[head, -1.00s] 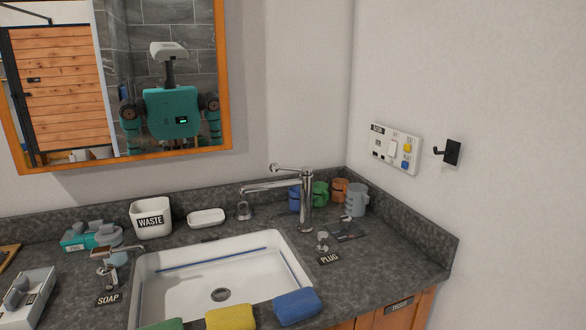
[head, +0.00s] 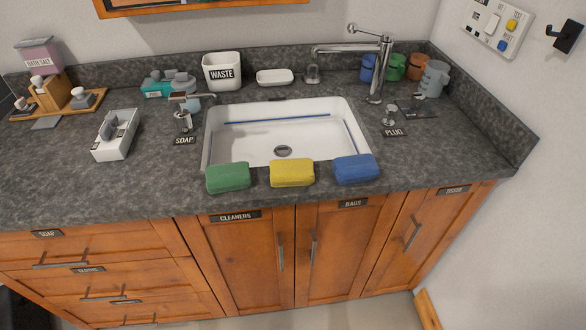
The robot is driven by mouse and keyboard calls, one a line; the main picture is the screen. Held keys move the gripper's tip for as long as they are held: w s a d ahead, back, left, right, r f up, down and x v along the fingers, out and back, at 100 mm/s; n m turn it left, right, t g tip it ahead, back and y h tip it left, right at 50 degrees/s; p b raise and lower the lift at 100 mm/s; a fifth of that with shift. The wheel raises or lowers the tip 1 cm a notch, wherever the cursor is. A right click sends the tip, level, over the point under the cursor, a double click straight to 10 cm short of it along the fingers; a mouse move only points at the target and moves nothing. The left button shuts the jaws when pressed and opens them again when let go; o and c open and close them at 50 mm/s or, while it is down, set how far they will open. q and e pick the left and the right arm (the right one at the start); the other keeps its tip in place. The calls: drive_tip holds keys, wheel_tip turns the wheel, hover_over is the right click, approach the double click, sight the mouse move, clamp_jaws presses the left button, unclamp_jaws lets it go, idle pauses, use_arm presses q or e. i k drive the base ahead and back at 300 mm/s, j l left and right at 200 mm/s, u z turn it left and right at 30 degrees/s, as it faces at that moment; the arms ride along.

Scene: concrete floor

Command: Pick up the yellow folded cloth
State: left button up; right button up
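The yellow folded cloth (head: 292,173) lies on the front edge of the counter, just in front of the white sink. It sits between a green folded cloth (head: 228,178) on its left and a blue folded cloth (head: 356,169) on its right, with small gaps between them. Neither of my grippers shows in the head view.
The white sink (head: 215,133) is set in the dark stone counter (head: 140,180). A tall faucet (head: 377,75), a soap dispenser (head: 184,120), a waste bin (head: 222,72) and several mugs stand around it. Wooden cabinet doors (head: 250,262) with handles are below. The counter's front strip is otherwise clear.

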sight(287, 172)
drive_tip(key=u, duration=0.35)
drive_tip(key=l+u, duration=0.3)
drive_tip(key=u, duration=0.2)
drive_tip(key=k+l+u, duration=0.15)
drive_tip(key=l+u, duration=0.15)
drive_tip(key=u, duration=0.15)
drive_tip(key=k+l+u, duration=0.15)
drive_tip(key=u, duration=0.35)
drive_tip(key=k+l, duration=0.2)
drive_tip(key=l, duration=0.15)
